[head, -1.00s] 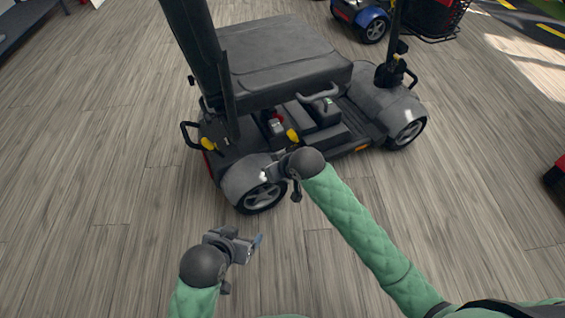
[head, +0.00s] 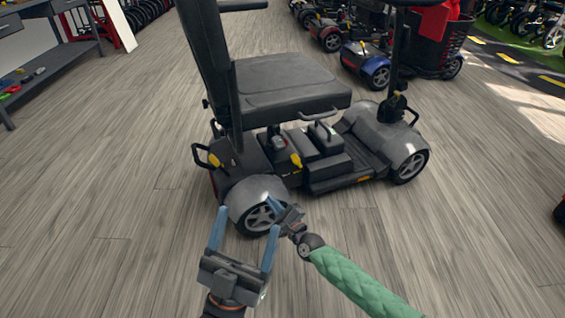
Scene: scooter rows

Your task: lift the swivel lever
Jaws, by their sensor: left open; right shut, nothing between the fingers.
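A grey and black mobility scooter (head: 300,150) stands in the middle of the head view, its seat (head: 290,85) to the upper left. A yellow-tipped lever (head: 296,160) shows below the seat, and another yellow part (head: 214,160) is by the black loop at the rear. I cannot tell which is the swivel lever. My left gripper (head: 245,220) is open and empty, its blue fingers pointing up toward the rear wheel (head: 262,218). My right gripper (head: 272,202) is shut and empty, in front of that wheel in the picture. Neither gripper is at a yellow part.
More scooters (head: 365,65) stand in a row at the upper right. A dark workbench (head: 40,60) with small tools is at the upper left.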

